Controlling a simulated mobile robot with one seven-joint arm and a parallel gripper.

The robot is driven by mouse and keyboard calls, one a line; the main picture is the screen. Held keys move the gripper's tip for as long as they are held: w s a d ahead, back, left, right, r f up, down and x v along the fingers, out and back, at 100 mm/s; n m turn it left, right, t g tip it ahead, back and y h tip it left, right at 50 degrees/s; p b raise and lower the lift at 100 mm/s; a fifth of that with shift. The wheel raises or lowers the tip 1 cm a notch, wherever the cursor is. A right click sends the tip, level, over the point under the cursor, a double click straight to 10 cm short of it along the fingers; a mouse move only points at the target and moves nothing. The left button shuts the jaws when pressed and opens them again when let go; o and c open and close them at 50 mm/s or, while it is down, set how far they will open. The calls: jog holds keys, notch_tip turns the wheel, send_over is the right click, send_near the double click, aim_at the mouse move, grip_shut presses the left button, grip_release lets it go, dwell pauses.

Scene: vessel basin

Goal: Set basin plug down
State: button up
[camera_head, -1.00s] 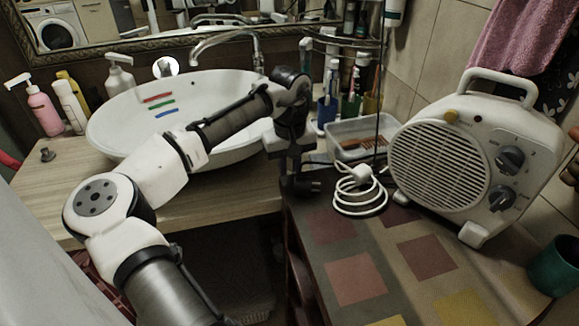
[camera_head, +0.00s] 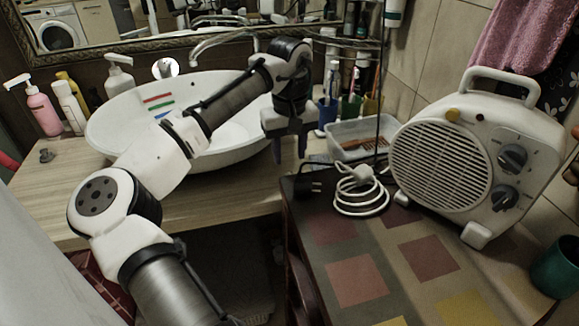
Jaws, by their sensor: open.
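A small dark stopper-like piece (camera_head: 46,156) stands on the wooden counter left of the basin. I cannot tell for sure which one is the basin plug. My gripper (camera_head: 290,150) is open and points down, its two fingers apart with nothing seen between them. It is above and slightly left of the black piece, clear of it, in front of the right rim of the white basin (camera_head: 115,125).
A coiled white cord (camera_head: 360,197) and a white fan heater (camera_head: 470,160) occupy the patterned tabletop (camera_head: 340,240). A clear plastic box (camera_head: 350,133) and cups with brushes stand behind. Bottles (camera_head: 42,110) stand at the left. The tabletop's front is clear.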

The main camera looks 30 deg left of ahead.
notch_tip(320, 180, up, 7)
jog(key=shift+f+b, duration=0.15)
jog(key=shift+b, duration=0.15)
